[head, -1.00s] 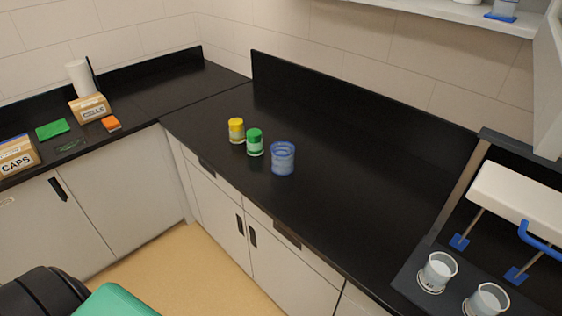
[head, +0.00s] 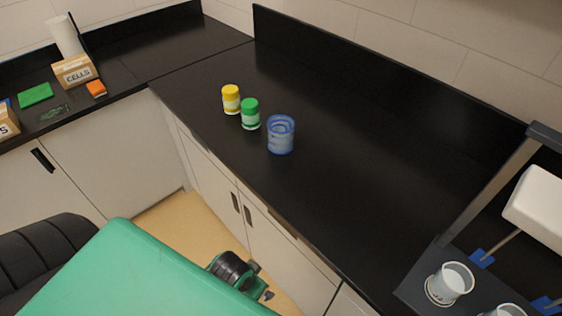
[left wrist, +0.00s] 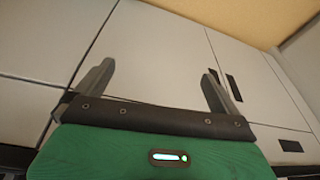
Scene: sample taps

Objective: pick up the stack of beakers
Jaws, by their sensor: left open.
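The stack of beakers (head: 281,136) is clear with blue rims and stands upright on the black counter (head: 350,160), right of two small jars, in the head view. My left arm comes in from the lower left in the head view, and its gripper (head: 262,283) is low in front of the cabinets, below the counter edge and apart from the beakers. In the left wrist view the left gripper (left wrist: 160,85) is open and empty, with cabinet doors beyond its fingers. My right gripper is in neither view.
A green-capped jar (head: 250,115) stands just left of the beakers, with a yellow-capped jar (head: 231,100) beyond it. A tap stand with a cup (head: 449,284) is at the lower right. The counter right of the beakers is clear.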

